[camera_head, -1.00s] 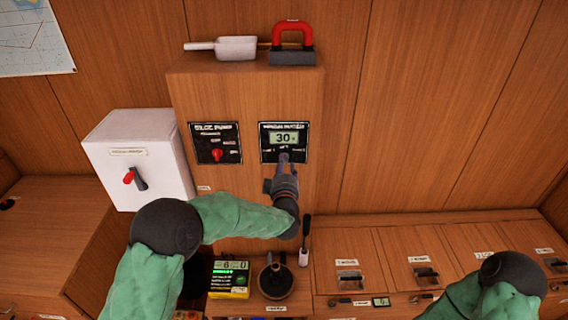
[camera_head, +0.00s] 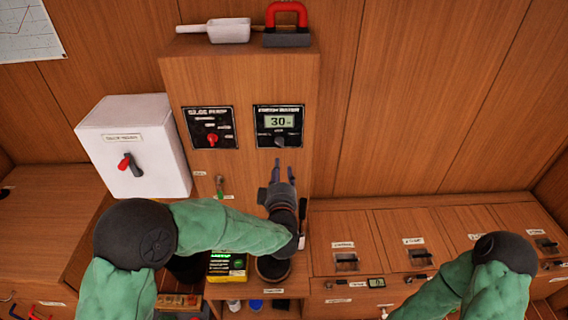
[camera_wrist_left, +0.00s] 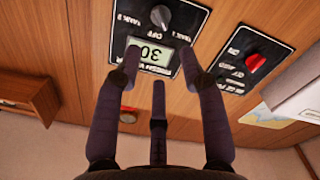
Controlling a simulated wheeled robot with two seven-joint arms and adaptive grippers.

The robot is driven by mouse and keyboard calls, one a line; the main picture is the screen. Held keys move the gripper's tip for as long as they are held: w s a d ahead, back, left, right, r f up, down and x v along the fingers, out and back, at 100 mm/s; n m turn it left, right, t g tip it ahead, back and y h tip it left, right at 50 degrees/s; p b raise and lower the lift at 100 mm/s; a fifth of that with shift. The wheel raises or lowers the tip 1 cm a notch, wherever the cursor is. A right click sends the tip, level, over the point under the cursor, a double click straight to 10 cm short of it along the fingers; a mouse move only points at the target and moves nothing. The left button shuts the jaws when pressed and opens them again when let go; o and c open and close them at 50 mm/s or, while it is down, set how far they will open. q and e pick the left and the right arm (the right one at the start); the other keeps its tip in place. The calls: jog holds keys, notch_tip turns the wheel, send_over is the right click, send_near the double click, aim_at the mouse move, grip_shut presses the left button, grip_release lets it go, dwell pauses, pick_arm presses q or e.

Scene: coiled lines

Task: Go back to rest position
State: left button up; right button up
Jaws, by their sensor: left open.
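My left gripper (camera_head: 283,172) is open and empty in front of the wooden cabinet, just below the fresh water panel (camera_head: 279,126). The panel's display reads 30, and its dark knob sits under the display. In the left wrist view the open fingers (camera_wrist_left: 158,75) point toward the same panel (camera_wrist_left: 157,40), which appears upside down, and nothing is between them. My right arm (camera_head: 490,285) shows at the lower right; its gripper is out of the picture.
A bilge pump panel with a red knob (camera_head: 212,139) is to the left. A white box (camera_head: 134,148) with a red-and-black switch is further left. A white scoop (camera_head: 227,30) and a red-handled block (camera_head: 287,38) sit on the cabinet top. Lidded lockers (camera_head: 345,240) line the lower right.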

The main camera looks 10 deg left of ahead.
pick_arm(q)
jog(key=shift+f, duration=0.1)
jog(key=s+d+f+m+g+h, duration=0.2)
jog(key=s+f+m+g+h, duration=0.15)
jog(key=f, duration=0.95)
jog(key=s+d+f+m+g+h, duration=0.1)
jog(key=s+f+m+g+h, duration=0.2)
jog(key=f, duration=0.9)
jog(key=s+d+f+m+g+h, duration=0.1)
jog(key=s+f+g, duration=0.4)
jog(key=s, duration=0.7)
jog(key=s+d+f+m+g+h, duration=0.1)
jog(key=s+f+g, duration=0.4)
jog(key=s+f, duration=0.5)
jog(key=shift+s+d+f+m, duration=0.15)
jog(key=shift+s+d+m, duration=0.6)
jog(key=shift+s+d, duration=0.35)
